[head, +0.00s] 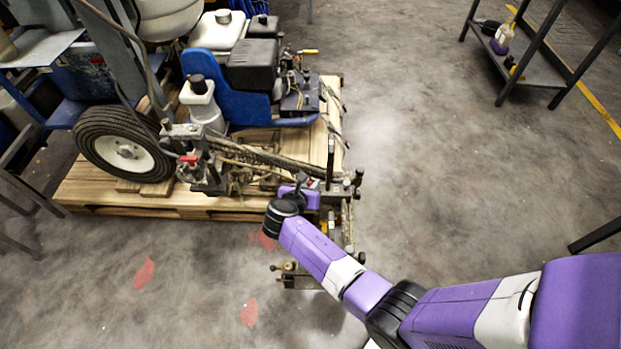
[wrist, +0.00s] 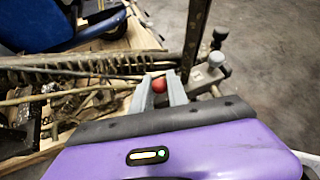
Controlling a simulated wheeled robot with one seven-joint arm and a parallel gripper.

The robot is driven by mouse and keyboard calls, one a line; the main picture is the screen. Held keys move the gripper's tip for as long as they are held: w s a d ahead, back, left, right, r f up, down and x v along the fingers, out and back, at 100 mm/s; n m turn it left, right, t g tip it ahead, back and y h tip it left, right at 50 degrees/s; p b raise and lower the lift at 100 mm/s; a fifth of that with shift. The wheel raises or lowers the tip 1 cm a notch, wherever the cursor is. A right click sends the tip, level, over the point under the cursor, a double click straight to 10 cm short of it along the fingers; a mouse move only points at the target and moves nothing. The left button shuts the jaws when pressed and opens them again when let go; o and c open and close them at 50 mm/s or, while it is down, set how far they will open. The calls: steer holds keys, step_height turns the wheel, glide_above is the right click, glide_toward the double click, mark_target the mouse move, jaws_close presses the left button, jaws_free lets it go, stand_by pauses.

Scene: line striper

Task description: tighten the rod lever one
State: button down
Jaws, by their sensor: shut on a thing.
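The line striper (head: 255,70) stands on a wooden pallet, with its rods and hoses running toward its front right end. My gripper (wrist: 159,88) is at that front assembly, its two grey fingers shut on a small red knob, the rod lever (wrist: 159,84). A second red handle (head: 188,160) shows further left on the machine, apart from my gripper.
Grey metal knobs (wrist: 207,70) sit close to the right of my fingers. A coil spring and rods (wrist: 80,66) lie to the left. The pallet edge (head: 150,205) runs below the machine. The floor to the right is clear up to a dark shelf (head: 540,65).

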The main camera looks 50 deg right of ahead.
steer(key=y+p, duration=0.1)
steer(key=p, duration=0.1)
steer(key=d+g+p, duration=0.1)
steer(key=w+r+y+p, duration=0.1)
steer(key=p, duration=0.1)
steer(key=shift+d+r+g+y+p, duration=0.1)
steer(key=shift+d+g+y+p, duration=0.2)
steer(key=shift+p, duration=0.05)
steer(key=shift+w+d+f+n+g+y+p, duration=0.25)
steer(key=shift+w+d+g+y, duration=0.1)
steer(key=shift+g+y, duration=0.25)
steer(key=shift+w+d+f+n+g+y+p, duration=0.1)
steer(key=shift+w+d+n+g+y+p, duration=0.2)
steer(key=shift+y, duration=0.4)
steer(key=c, duration=1.3)
jaws_free()
steer(key=shift+f, duration=0.1)
steer(key=p+v, duration=0.3)
steer(key=v, duration=0.4)
steer(key=shift+r+p, duration=0.35)
steer(key=shift+r, duration=0.05)
